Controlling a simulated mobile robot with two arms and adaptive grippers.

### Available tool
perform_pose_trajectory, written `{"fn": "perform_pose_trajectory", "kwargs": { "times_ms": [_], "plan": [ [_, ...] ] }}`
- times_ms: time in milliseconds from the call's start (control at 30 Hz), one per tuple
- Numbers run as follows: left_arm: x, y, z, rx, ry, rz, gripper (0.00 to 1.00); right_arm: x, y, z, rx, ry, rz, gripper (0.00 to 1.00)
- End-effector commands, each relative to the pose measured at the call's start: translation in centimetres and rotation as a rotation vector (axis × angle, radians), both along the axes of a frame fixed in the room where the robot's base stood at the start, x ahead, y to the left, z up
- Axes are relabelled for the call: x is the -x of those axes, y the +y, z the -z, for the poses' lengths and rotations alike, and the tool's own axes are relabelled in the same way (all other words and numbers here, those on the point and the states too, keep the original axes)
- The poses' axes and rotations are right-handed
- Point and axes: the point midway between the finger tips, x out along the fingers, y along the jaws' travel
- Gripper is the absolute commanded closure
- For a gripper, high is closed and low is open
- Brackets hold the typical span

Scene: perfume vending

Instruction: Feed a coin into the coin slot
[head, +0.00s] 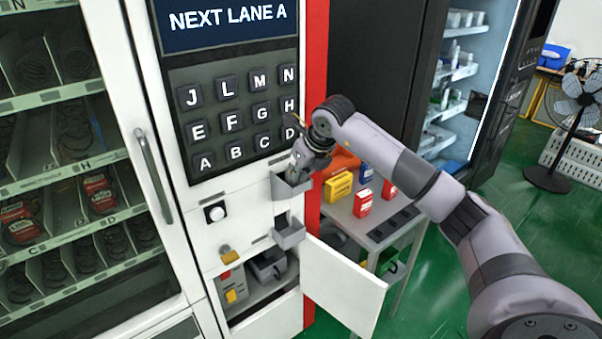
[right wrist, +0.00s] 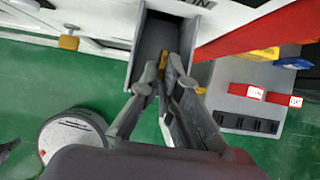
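My right gripper (head: 300,160) is at the upper grey open tray (head: 288,186) on the white machine front. In the right wrist view its fingertips (right wrist: 164,68) converge at the mouth of that tray (right wrist: 148,40). A small gold piece, apparently the coin (right wrist: 163,60), shows as a narrow strip between the tips, and the fingers look closed on it. The fingers hide part of the coin and of the tray. I cannot make out the coin slot's opening clearly. My left gripper is not in view.
A lower grey tray (head: 289,233) and an open white door (head: 340,288) are below. A side table (head: 375,232) with yellow and red boxes stands right of the machine.

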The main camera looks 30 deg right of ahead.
Motion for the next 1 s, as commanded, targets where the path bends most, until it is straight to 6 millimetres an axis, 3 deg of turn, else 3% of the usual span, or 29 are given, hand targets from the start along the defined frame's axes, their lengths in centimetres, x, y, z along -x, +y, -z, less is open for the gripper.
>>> {"fn": "perform_pose_trajectory", "kwargs": {
  "times_ms": [233,300,600,1000],
  "plan": [
    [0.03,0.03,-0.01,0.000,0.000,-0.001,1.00,-0.04,0.00,-0.03,0.000,-0.001,0.000,1.00],
    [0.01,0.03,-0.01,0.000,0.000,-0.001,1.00,-0.03,0.00,-0.04,0.000,-0.001,0.000,0.92],
    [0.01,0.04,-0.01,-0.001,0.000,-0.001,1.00,-0.03,-0.02,-0.05,0.000,-0.001,0.000,0.72],
    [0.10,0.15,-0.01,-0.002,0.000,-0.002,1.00,0.33,-0.12,-0.81,0.002,-0.003,0.001,0.72]
  ]
}}
